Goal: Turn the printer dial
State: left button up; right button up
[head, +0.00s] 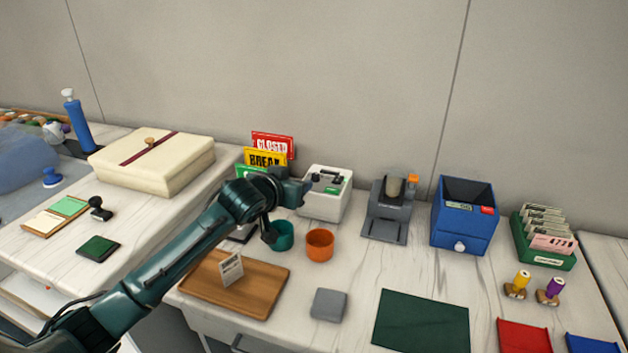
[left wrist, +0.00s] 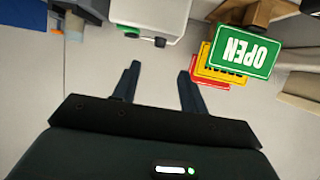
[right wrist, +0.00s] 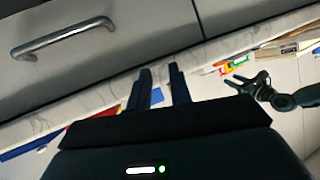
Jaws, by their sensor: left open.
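A small white box-shaped machine (head: 322,205), which looks like the printer, stands at the back of the counter. It has dark parts and a green part on top. Its body also shows upside down at the top of the left wrist view (left wrist: 150,18), with two small dark knobs (left wrist: 146,39) at its edge. I cannot tell which part is the dial. My left gripper (left wrist: 159,70) is open and empty, apart from the printer. In the head view it is just left of the printer. My right gripper (right wrist: 160,70) shows only in its wrist view, fingers apart and empty.
Stacked signs (head: 271,146) stand behind my left gripper. A teal cup (head: 282,238) and an orange cup (head: 320,244) stand in front of the printer. A grey device (head: 388,215) is to its right. A drawer handle (right wrist: 62,37) shows near my right gripper.

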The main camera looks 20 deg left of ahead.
aim_at(314, 176)
pick_arm(q)
jog(key=b+x, duration=0.1)
jog(key=x, duration=0.7)
jog(key=shift+w+d+f, duration=0.1)
jog(key=shift+w, duration=0.15)
jog(key=shift+x, duration=0.9)
pick_arm(e)
jog(key=shift+s+d+r, duration=0.15)
jog(key=shift+d+r, duration=0.1)
jog(key=shift+d, duration=0.15)
pick_arm(q)
jog(key=c, duration=0.4)
grip_shut()
pick_arm(e)
jog(key=shift+a+f, duration=0.1)
jog(key=shift+f, duration=0.05)
